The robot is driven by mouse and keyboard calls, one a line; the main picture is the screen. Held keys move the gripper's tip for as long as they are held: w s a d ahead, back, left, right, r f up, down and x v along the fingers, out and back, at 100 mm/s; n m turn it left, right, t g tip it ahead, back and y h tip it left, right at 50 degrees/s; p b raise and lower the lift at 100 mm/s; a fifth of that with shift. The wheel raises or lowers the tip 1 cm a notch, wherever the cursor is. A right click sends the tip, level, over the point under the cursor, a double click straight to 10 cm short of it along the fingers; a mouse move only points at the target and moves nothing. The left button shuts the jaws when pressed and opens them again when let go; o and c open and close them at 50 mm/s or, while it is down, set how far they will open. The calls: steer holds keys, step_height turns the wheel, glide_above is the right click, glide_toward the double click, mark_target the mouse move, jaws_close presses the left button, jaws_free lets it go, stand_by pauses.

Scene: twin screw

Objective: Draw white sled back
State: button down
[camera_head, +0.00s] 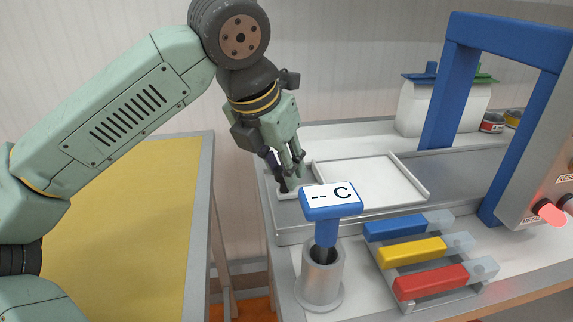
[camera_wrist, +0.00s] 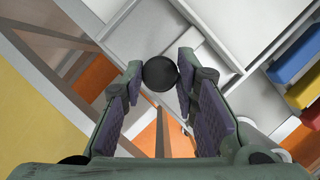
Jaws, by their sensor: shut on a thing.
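The white sled (camera_head: 368,182) is a shallow, empty white tray with a raised rim, lying flat on the grey bench rails in the head view. A narrow white tongue (camera_head: 288,194) reaches from its left side towards the bench's left end. My gripper (camera_head: 290,176) points down over this tongue. A round black knob (camera_wrist: 160,74) sits between the two finger pads in the wrist view. My gripper is shut on this knob. The knob's foot and its join to the tongue are hidden.
A blue-headed probe marked "-- C" (camera_head: 333,197) stands in a metal cup (camera_head: 322,278) close to my gripper. Blue, yellow (camera_head: 412,252) and red bars lie right of it. A blue frame (camera_head: 450,85) spans the bench. A yellow-topped table (camera_head: 130,230) stands left, across a gap.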

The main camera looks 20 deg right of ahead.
steer(key=shift+a, duration=0.15)
steer(key=c, duration=1.3)
jaws_free()
steer(key=shift+w+a, duration=0.1)
steer(key=shift+a, duration=0.05)
steer(key=v, duration=1.2)
